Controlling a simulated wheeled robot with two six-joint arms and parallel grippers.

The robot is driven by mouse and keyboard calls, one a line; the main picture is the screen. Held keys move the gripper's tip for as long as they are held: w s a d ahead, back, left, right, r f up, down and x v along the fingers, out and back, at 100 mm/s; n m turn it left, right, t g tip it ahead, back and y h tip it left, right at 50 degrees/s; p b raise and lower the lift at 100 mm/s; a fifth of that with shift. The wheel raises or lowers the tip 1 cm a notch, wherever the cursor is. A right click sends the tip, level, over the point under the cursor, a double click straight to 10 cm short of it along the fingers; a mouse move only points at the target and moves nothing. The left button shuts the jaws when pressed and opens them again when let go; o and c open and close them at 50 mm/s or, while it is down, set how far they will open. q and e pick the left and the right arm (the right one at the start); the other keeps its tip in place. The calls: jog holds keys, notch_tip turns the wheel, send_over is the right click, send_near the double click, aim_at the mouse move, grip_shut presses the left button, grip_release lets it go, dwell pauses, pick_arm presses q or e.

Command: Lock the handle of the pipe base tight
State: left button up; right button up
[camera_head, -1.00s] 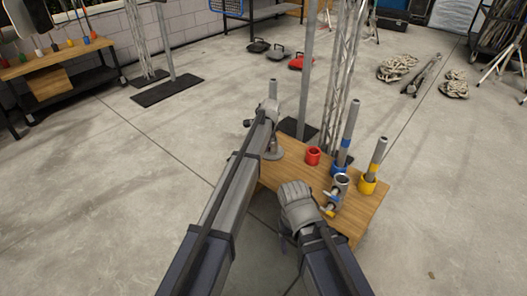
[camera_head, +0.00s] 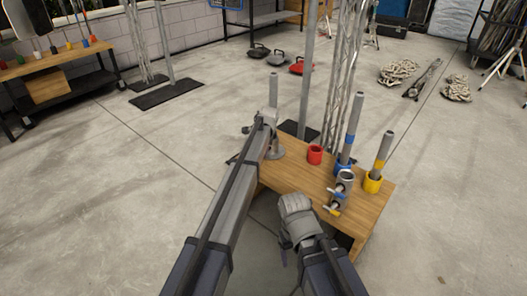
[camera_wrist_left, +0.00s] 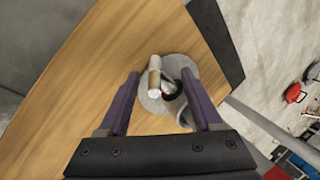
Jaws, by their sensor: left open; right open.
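A grey pipe base (camera_head: 276,153) stands at the far left corner of the wooden table (camera_head: 300,178), with a grey pipe (camera_head: 273,90) upright in it. In the left wrist view, a short silvery cylinder (camera_wrist_left: 154,75) stands out over the round grey base (camera_wrist_left: 180,67), with a dark ring beside it. I cannot tell for sure which part is the handle. My left gripper (camera_wrist_left: 160,78) is open, its purple fingers on either side of the cylinder. Contact is not clear. My right gripper (camera_head: 287,238) is open at the table's near left edge, away from the base; its fingers are mostly hidden.
The table also carries a red cup (camera_head: 314,154), a pipe with blue bands (camera_head: 352,127), a pipe in a yellow holder (camera_head: 373,181) and a grey fitting (camera_head: 345,178) with blue and yellow handles. A lattice truss (camera_head: 343,75) rises behind the table.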

pick_arm(q)
jog(key=shift+c, duration=0.3)
grip_shut()
jog(key=shift+s+d, duration=0.1)
jog(key=y+b, duration=0.1)
jog(key=t+y+b, duration=0.1)
jog(key=shift+s+d+f+t+b, duration=0.15)
jog(key=shift+s+f+t+b, duration=0.05)
jog(key=shift+f+t+b, duration=0.15)
jog(key=t+y+b, duration=0.1)
jog(key=y+b, duration=0.1)
jog(key=b, duration=0.1)
jog(key=shift+s+d+f+m+t, duration=0.1)
jog(key=shift+d+m+t, duration=0.1)
jog(key=shift+m+t, duration=0.15)
jog(key=shift+t+y+b, duration=0.5)
jog(key=shift+y+b, duration=0.2)
jog(key=shift+b, duration=0.6)
